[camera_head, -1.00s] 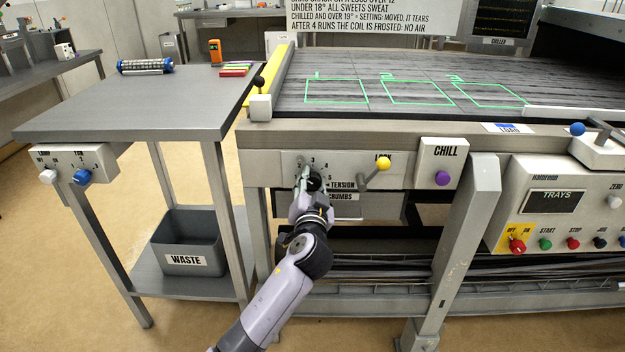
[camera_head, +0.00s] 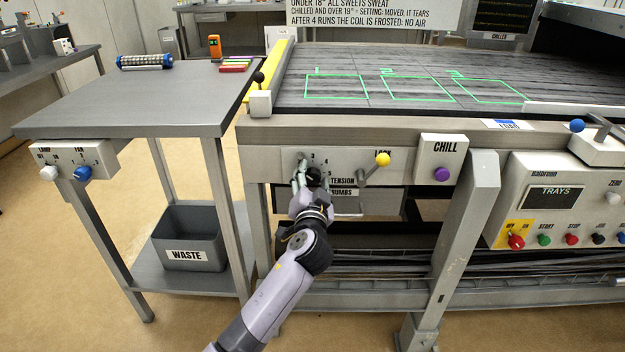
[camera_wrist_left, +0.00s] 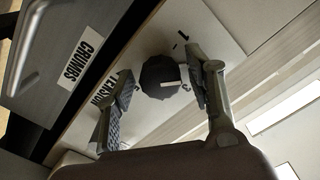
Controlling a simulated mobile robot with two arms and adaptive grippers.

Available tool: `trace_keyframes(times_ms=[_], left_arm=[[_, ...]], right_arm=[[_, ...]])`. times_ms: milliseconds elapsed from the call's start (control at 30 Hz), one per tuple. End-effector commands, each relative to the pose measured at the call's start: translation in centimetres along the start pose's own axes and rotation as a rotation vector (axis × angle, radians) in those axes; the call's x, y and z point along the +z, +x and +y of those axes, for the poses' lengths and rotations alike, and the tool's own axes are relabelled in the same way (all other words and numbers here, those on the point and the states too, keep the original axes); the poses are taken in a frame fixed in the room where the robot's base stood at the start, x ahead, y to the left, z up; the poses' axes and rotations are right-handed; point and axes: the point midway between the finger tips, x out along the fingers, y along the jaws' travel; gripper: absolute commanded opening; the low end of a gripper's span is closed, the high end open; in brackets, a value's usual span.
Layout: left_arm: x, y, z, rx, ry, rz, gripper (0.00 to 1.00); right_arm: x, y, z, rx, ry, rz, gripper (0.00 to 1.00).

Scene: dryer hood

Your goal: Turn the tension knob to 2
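The tension knob (camera_head: 313,174) is a dark round knob on the pale front panel of the machine, beside the label TENSION. In the left wrist view the knob (camera_wrist_left: 158,76) has a white pointer mark, and a few scale digits show around it. The number it points at is hard to tell. My left gripper (camera_head: 311,177) is at the knob, and in the wrist view its fingers (camera_wrist_left: 165,85) stand on both sides of it with visible gaps. It looks open. My right gripper is in neither view.
A lever with a yellow ball (camera_head: 383,159) sticks out right of the knob. A CHILL box (camera_head: 442,160) with a purple button is further right. The CRUMBS drawer (camera_wrist_left: 62,60) lies beside the panel. A WASTE bin (camera_head: 192,238) stands on the left table's lower shelf.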

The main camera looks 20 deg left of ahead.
Motion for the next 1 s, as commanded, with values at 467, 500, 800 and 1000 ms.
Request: trace_keyframes(times_ms=[467,500,800,1000], left_arm=[[0.1,-1.6,0.1,0.002,-0.002,-0.001,0.52],[0.1,-2.2,0.1,0.002,-0.002,-0.001,0.52],[0.1,-8.6,0.1,0.002,-0.002,-0.001,0.52],[0.1,-11.3,0.1,0.002,-0.001,-0.002,0.52]], right_arm=[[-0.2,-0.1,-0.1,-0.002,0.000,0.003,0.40],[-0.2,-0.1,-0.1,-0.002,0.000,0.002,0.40],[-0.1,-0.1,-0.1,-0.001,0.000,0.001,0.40],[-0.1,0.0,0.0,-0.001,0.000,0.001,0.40]])
